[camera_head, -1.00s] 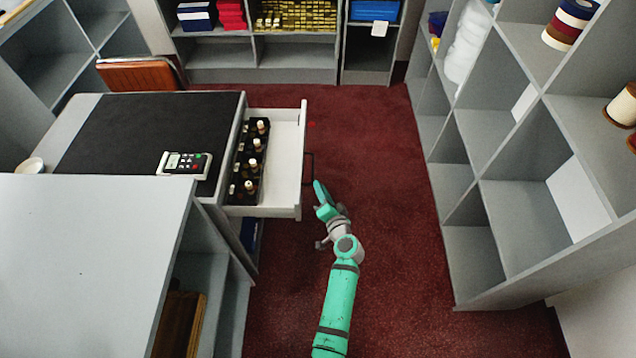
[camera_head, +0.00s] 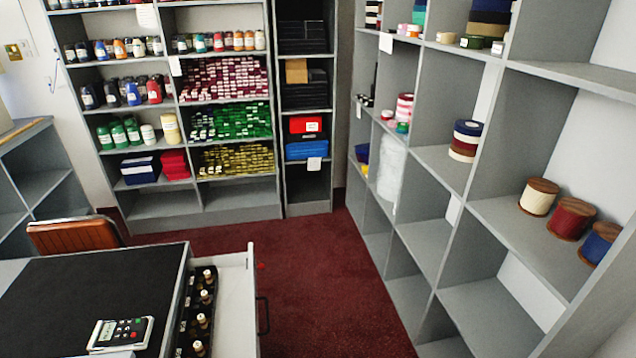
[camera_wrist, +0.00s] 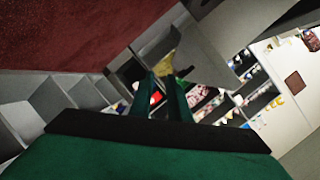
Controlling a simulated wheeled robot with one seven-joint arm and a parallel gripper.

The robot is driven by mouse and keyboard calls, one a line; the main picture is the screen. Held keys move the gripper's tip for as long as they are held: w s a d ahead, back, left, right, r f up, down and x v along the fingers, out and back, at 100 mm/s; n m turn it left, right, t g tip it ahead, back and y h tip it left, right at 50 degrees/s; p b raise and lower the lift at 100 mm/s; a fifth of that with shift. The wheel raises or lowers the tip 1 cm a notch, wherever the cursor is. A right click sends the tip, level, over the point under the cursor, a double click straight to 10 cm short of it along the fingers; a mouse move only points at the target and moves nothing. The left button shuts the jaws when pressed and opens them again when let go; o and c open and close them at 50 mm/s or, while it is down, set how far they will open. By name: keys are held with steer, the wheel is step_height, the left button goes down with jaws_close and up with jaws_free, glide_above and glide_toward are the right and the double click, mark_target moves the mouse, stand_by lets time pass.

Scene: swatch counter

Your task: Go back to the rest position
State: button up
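My gripper (camera_wrist: 166,92) shows in the wrist view as two dark green fingers with a gap between them. It looks open, with nothing clearly held; shelf goods show beyond the tips. The wrist view is tilted, with red carpet at the upper left and shelving ahead. My arm and gripper are out of the head view now. The open drawer (camera_head: 237,305) sticks out of the black-topped counter (camera_head: 60,300) and holds a dark rack of several small bottles (camera_head: 201,321).
A calculator (camera_head: 120,333) lies on the counter. A brown chair (camera_head: 75,234) stands behind it. A tall grey shelf (camera_head: 430,240) with spools (camera_head: 570,218) lines the right side. Stocked shelves (camera_head: 230,195) stand at the back.

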steer(key=s+d+r+n+h, duration=0.15)
steer(key=s+d, duration=0.25)
steer(key=s, duration=0.7)
steer(key=s+d+r+h, duration=0.1)
steer(key=s+d+h, duration=0.2)
steer(key=s, duration=0.9)
steer(key=s+d+r+n+t+h, duration=0.1)
steer(key=s+r+n, duration=0.3)
steer(key=s+r, duration=1)
steer(key=shift+d+r+t, duration=0.6)
steer(key=shift+d+r, duration=0.1)
steer(key=shift+r, duration=1)
